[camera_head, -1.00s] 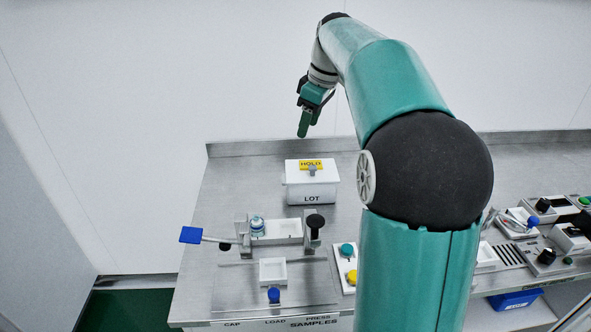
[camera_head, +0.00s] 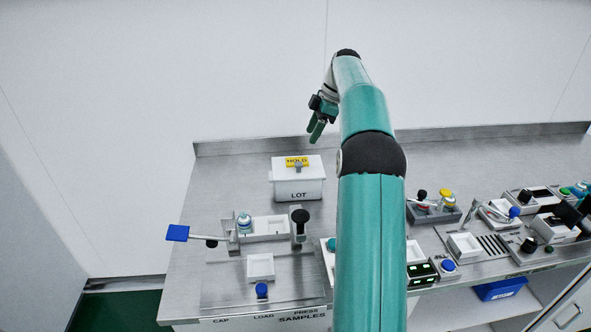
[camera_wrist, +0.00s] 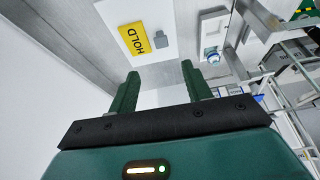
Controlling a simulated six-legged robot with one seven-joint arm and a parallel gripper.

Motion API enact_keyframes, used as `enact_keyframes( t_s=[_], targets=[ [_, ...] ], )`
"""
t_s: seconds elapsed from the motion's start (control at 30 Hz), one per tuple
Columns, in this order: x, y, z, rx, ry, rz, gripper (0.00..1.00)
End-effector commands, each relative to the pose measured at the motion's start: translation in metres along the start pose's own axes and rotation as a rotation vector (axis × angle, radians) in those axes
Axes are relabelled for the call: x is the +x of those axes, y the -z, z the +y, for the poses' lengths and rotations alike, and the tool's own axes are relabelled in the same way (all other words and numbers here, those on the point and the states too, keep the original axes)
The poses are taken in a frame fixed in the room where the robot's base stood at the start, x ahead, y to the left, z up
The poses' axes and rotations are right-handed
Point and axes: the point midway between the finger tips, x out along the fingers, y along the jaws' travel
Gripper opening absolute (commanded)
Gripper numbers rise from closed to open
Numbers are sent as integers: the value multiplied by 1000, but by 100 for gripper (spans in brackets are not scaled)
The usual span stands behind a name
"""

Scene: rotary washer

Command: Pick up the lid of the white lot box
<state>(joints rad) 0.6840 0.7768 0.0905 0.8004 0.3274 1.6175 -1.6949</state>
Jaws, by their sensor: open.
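The white lot box (camera_head: 297,188), marked LOT on its front, stands at the back left of the steel bench. Its lid (camera_head: 313,170) is on it, with a yellow HOLD label (camera_head: 296,161) and a small grey knob (camera_head: 299,167) on top. My gripper (camera_head: 315,138) is above the bench, up and slightly to the right of the lid, and apart from it. In the wrist view my gripper (camera_wrist: 158,82) shows two green fingers spread apart with nothing between them. The lid (camera_wrist: 150,50) lies beyond the fingertips there, with its knob (camera_wrist: 160,37) and label (camera_wrist: 135,38) visible.
A fixture with a white tray (camera_head: 270,227), a vial (camera_head: 244,222) and a blue-ended lever (camera_head: 178,233) stands in front of the box. Several devices with buttons line the right of the bench (camera_head: 250,155). A raised edge runs behind the box.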

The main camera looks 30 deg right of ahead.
Motion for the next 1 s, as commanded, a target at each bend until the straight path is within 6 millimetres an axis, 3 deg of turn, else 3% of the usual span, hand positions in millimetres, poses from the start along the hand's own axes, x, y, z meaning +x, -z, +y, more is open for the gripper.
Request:
enact_keyframes(
  t_s=[0.2, 0.47, 0.7, 1.0],
  targets=[
    [42, 1, -1, 0, 3, -1, 49],
    [66, 2, -2, -2, 3, -2, 49],
    [101, -1, -4, -3, 3, -1, 49],
    [112, -2, -4, -2, 0, -2, 49]
  ],
)
